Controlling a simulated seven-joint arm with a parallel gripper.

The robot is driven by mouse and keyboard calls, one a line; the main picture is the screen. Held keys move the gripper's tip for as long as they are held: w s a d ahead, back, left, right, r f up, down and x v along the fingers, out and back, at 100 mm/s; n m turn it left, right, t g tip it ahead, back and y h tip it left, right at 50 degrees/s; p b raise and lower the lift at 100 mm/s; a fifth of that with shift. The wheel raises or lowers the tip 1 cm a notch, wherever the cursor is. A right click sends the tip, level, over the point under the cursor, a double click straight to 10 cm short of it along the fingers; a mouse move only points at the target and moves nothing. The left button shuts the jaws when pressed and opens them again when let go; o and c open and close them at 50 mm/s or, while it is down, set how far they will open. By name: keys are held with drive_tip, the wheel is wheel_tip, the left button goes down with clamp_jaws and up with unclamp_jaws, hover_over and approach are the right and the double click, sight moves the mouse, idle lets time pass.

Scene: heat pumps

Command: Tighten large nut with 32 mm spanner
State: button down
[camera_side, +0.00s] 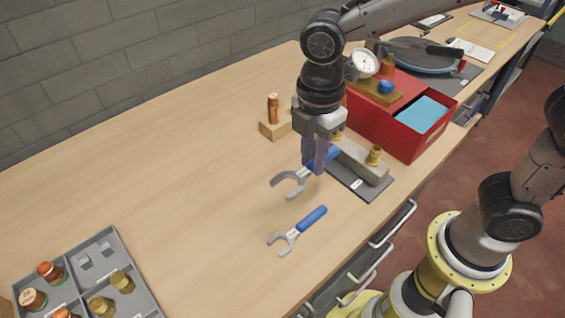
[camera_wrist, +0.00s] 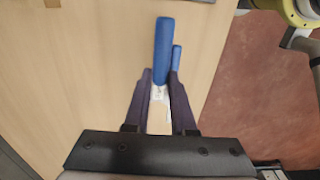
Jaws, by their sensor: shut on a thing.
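My gripper (camera_side: 315,170) is shut on a spanner with a blue handle and a grey open-ended head (camera_side: 289,183). In the wrist view my fingers (camera_wrist: 159,84) close around it near the inner end of its blue handle (camera_wrist: 163,45). I cannot tell whether it is clear of the table. A second, smaller blue-handled spanner (camera_side: 300,229) lies on the table in front; its handle (camera_wrist: 177,57) shows beside the held one. A grey block (camera_side: 358,162) on a dark mat carries brass fittings, one (camera_side: 375,155) at its right end. I cannot make out which is the large nut.
A red box (camera_side: 395,130) with a blue top panel stands behind the block. A wooden stand (camera_side: 274,130) holds a copper-coloured piece. A grey tray (camera_side: 135,275) with brass and copper parts lies at front left. The table (camera_side: 180,180) between is clear.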

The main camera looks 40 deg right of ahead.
sight(333, 148)
drive_tip(key=s+m, duration=0.1)
drive_tip(key=m, duration=0.3)
drive_tip(key=s+d+r+m, duration=0.1)
drive_tip(key=m, duration=0.3)
drive_tip(key=s+d+r+m, duration=0.1)
drive_tip(key=m, duration=0.4)
drive_tip(key=shift+r, duration=0.2)
drive_tip(key=m, duration=0.3)
drive_tip(key=w+m, duration=0.1)
drive_tip(key=m, duration=0.1)
drive_tip(key=shift+d+m, duration=0.25)
drive_tip(key=shift+m, duration=0.05)
drive_tip(key=m, duration=0.3)
drive_tip(key=w+d+m, duration=0.1)
drive_tip(key=m, duration=0.2)
drive_tip(key=w+m, duration=0.1)
drive_tip(key=m, duration=0.3)
drive_tip(key=shift+w+d, duration=0.15)
drive_tip(key=shift+d, duration=0.1)
drive_tip(key=shift+w+d+f+m, duration=0.1)
drive_tip(key=shift+w+d+m, duration=0.15)
drive_tip(key=shift+m, duration=0.25)
drive_tip(key=w+d+f, duration=0.2)
drive_tip(key=d+f, duration=0.1)
drive_tip(key=f, duration=0.2)
drive_tip(key=shift+f, duration=0.15)
